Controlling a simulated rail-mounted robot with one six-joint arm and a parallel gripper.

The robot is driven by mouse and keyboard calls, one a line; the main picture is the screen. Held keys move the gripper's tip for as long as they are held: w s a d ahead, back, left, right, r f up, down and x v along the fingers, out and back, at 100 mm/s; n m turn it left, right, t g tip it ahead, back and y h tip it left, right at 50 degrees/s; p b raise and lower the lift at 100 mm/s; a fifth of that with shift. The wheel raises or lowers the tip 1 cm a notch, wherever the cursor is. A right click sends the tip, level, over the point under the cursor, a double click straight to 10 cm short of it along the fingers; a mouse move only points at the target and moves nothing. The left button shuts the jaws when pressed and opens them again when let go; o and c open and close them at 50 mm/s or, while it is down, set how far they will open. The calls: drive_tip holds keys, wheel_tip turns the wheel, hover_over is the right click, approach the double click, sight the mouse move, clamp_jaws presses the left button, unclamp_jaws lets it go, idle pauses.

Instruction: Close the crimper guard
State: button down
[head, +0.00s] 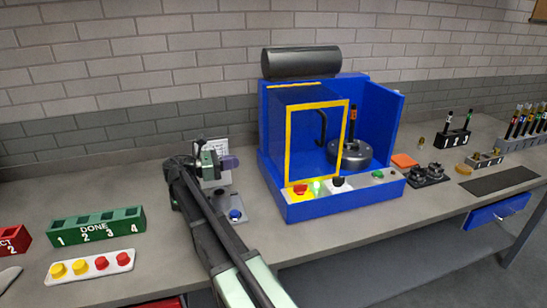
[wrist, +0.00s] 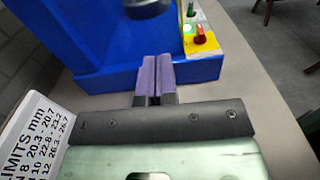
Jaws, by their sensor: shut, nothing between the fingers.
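The crimper (head: 335,205) is a blue open-fronted housing with a dark cylinder on top. Its guard is a clear panel in a yellow frame (head: 346,140), upright across the left part of the front. The right part of the opening looks uncovered, and a silver round part (head: 350,155) shows inside. My gripper (head: 230,163) is left of the housing, apart from the guard. In the wrist view its purple fingers (wrist: 152,75) are together and empty, pointing at the blue housing (wrist: 90,60). The guard's frame is not clearly visible in the wrist view.
A red button on a yellow base (head: 300,190) and a lit green lamp (head: 317,187) are on the front ledge. A white limits card (wrist: 25,140) stands beside my gripper. The green DONE rack (head: 97,228) is at left. An orange pad (head: 403,160) lies right of the crimper.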

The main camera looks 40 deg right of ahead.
sight(281, 153)
drive_tip(key=x, duration=1.4)
drive_tip(key=shift+r, duration=0.2)
